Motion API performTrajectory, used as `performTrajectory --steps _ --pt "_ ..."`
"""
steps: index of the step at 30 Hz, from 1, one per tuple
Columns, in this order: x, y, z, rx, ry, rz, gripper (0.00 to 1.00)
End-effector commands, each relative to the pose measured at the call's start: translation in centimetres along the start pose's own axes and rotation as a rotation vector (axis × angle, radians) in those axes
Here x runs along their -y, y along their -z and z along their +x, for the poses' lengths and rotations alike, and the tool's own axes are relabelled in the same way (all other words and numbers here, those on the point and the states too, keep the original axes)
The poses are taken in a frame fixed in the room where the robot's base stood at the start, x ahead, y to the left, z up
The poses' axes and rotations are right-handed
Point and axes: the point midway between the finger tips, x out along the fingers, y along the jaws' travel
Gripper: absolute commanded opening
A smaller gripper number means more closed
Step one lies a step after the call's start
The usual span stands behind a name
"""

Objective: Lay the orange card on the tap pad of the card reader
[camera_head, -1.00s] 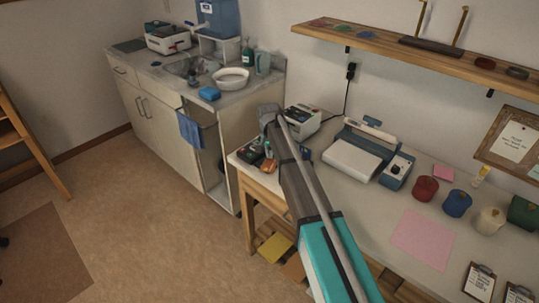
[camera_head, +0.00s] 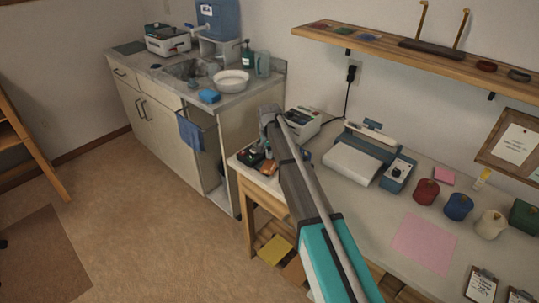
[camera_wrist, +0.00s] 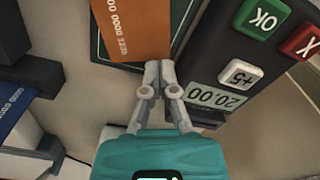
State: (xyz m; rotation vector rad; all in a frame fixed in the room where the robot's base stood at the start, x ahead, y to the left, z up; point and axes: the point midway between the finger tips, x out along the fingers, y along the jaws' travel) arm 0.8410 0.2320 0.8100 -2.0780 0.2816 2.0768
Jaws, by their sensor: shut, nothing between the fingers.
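The orange card (camera_wrist: 135,28), printed with pale digits, lies over a dark green pad with a pale outline (camera_wrist: 98,52) in the wrist view. The pad's border shows on both sides of the card. The dark card reader (camera_wrist: 200,78) is just to the right, with a "20.00" display and OK, X and +5 keys. My gripper (camera_wrist: 155,68) is shut and empty, its fingertips at the card's near edge. I cannot tell if they touch it. In the head view, my wrist (camera_head: 270,115) is above the bench's left end, and its fingers are hidden.
A blue card (camera_wrist: 14,112) and dark blocks (camera_wrist: 35,75) stand left of the pad. On the bench, a white-and-grey machine (camera_head: 302,122) is behind my wrist, a blue-and-white machine (camera_head: 365,155) to the right. A wall shelf (camera_head: 420,50) hangs above.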

Motion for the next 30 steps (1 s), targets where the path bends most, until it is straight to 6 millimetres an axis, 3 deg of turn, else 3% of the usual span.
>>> performTrajectory --steps 1,7,30 --pt "0.0 0.01 0.01 0.0 0.0 0.0 0.12" --pt "0.05 0.01 0.01 0.0 0.002 0.0 0.49" --pt "0.04 0.11 0.01 -0.001 0.003 0.001 0.49"
